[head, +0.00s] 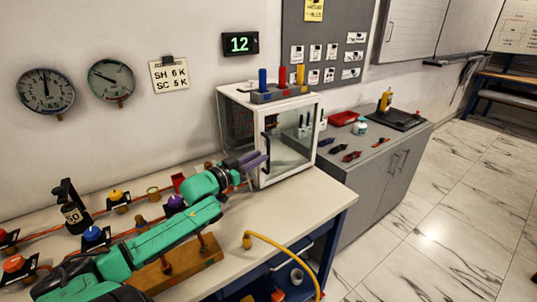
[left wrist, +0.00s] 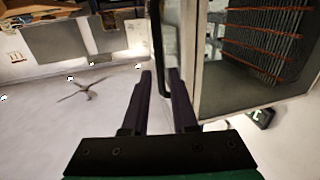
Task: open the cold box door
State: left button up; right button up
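The cold box (head: 240,98) is a white cabinet with a glass front on the back right of the bench. Its door (head: 290,150) looks closed. A dark upright handle (head: 264,143) is at the door's left edge. My left gripper (head: 264,160), with purple fingers, is at the handle's lower part. In the left wrist view, the dark handle (left wrist: 158,40) runs down between the two fingertips of the left gripper (left wrist: 160,76). My right gripper is not in view.
A rack (head: 277,95) with blue, red and yellow pieces stands on the box. A pipe rig with valves (head: 118,197) lies along the bench at left. A yellow hose (head: 285,246) hangs over the front edge. A grey cabinet (head: 365,185) stands at right.

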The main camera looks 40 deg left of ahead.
pick_arm(q)
send_over(269, 173)
jog(key=shift+w+a, duration=0.25)
jog(key=shift+a, duration=0.05)
jog(key=shift+c, duration=0.3)
grip_shut()
dwell(1.1)
